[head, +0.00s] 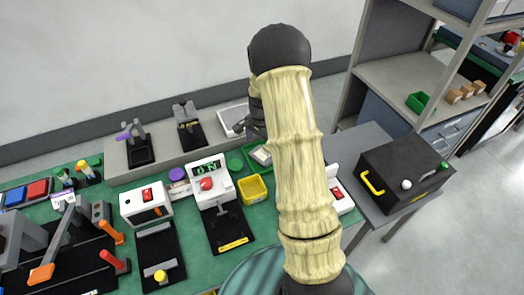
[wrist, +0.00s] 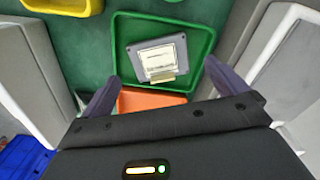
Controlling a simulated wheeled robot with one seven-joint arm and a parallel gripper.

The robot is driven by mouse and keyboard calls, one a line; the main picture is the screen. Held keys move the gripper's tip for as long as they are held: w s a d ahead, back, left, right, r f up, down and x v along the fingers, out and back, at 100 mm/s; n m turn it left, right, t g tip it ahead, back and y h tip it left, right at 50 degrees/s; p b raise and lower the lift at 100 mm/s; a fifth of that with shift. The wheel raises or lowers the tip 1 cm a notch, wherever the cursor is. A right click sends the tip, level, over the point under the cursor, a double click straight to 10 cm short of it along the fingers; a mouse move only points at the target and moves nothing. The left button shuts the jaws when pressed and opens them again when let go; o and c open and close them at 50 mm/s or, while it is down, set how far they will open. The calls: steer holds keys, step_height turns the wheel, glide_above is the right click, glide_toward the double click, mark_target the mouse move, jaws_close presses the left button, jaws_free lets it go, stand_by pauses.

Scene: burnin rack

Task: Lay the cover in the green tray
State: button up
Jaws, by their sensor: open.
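The green tray (wrist: 208,35) lies below my gripper in the wrist view. A grey plate with a pale label and a tan tab, seemingly the cover (wrist: 133,57), lies inside it, slightly turned and clear of the tray's side walls. My gripper (wrist: 161,72) is open, its two purple fingers apart on either side of the tray's near part, with nothing held between them. In the head view my arm hides much of the tray (head: 259,156) and most of my gripper.
An orange surface (wrist: 150,99) shows at the tray's near edge, partly hidden by my gripper. A yellow bin (head: 252,188) stands close to the tray. Grey-white housings (wrist: 285,45) flank it. Test fixtures crowd the green bench to the left; a black box (head: 405,172) stands at right.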

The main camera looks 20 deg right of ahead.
step_height(320, 180, up, 8)
steer(key=shift+f, duration=0.2)
stand_by(0.5)
steer(key=s+a+r+n+t, duration=0.1)
steer(key=s+a+n, duration=0.2)
steer(key=s, duration=0.3)
steer(key=s+a+r+n, duration=0.2)
steer(key=s+a+n, duration=0.2)
steer(key=s+n, duration=0.2)
steer(key=s+a+r+n+t, duration=0.1)
steer(key=s+a+n, duration=0.3)
steer(key=s, duration=0.4)
steer(key=shift+r+n+t, duration=0.3)
steer(key=shift+r, duration=0.1)
steer(key=shift+s, duration=0.1)
steer(key=p+v, duration=0.2)
steer(key=w+p+v, duration=0.1)
steer(key=p+v, duration=0.1)
steer(key=v, duration=0.1)
steer(key=shift+r+p, duration=0.15)
steer(key=shift+p, duration=0.2)
